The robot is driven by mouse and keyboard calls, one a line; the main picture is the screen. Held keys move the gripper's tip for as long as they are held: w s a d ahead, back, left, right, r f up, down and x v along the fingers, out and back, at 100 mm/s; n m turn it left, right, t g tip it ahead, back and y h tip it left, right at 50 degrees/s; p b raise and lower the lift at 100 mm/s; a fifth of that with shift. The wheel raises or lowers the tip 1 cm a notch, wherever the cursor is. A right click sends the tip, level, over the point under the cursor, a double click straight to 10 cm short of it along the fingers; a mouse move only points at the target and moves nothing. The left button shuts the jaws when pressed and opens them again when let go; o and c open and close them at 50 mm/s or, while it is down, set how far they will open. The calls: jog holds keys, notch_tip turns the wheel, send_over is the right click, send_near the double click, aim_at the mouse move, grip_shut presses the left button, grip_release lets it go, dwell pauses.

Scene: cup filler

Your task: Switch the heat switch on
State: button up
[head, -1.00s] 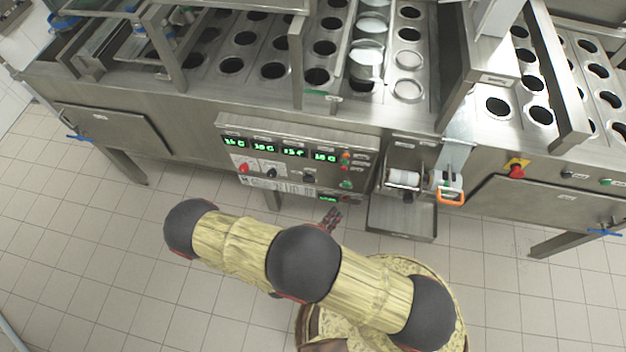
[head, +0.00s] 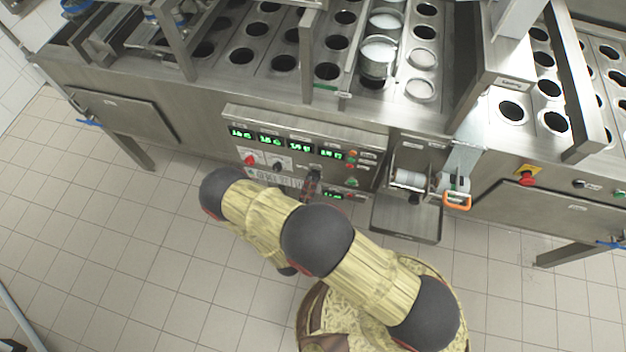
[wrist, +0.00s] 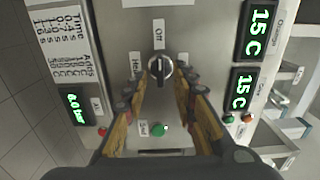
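The heat switch (wrist: 160,70) is a black rotary knob on the steel control panel, near the centre of the wrist view. A label reading Off is above it and a label that looks like Heat is to its left. Its handle lies roughly along the line toward Off. My gripper (wrist: 159,80) is open, with one finger on each side of the knob. I cannot tell whether either finger touches it. In the head view my gripper (head: 311,186) is at the panel, largely covering the knob.
A green button (wrist: 159,129) sits below the knob in the wrist view, between the fingers. Green displays (wrist: 264,18) line the panel. In the head view, a red knob (head: 250,160) is at left, and a metal tray (head: 405,220) juts out at right.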

aim_at(314, 176)
jog(key=shift+x, duration=1.55)
jog(key=shift+c, duration=0.2)
grip_shut()
